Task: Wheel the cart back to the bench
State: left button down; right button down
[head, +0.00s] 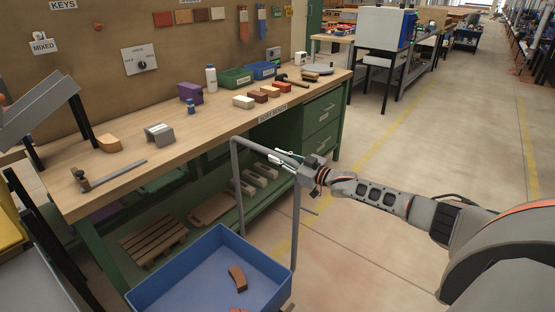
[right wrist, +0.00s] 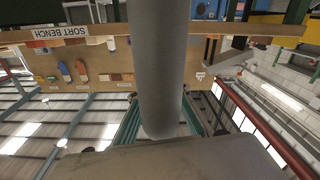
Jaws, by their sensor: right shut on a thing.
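The cart has a blue tray (head: 175,272) and a grey tube handle (head: 238,190). It stands in front of the wooden bench (head: 205,128), which has green legs and drawers and a "SORT BENCH" label. The gap between cart and bench is hard to judge. My right gripper (head: 286,161) is shut on the top bar of the handle. In the right wrist view the grey handle bar (right wrist: 158,70) runs down the middle, with the bench label upside down behind it. My left gripper is out of view.
On the bench are several bricks (head: 243,102), a green bin (head: 233,78), a purple box (head: 190,92) and a hammer (head: 295,82). A pallet (head: 153,240) and grey hollow blocks (head: 262,170) sit on its lower shelf. Open floor (head: 400,255) lies to the right.

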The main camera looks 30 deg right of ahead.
jog(key=c, duration=1.9)
grip_release()
jog(key=shift+d+r, duration=0.2)
jog(key=shift+d, duration=0.1)
jog(key=shift+w+f, duration=0.1)
jog(key=shift+f, duration=0.05)
jog(key=shift+a, duration=0.1)
jog(key=shift+s+d+f, duration=0.1)
jog(key=shift+s+d, duration=0.1)
jog(key=shift+s, duration=0.3)
jog(key=v, duration=1.1)
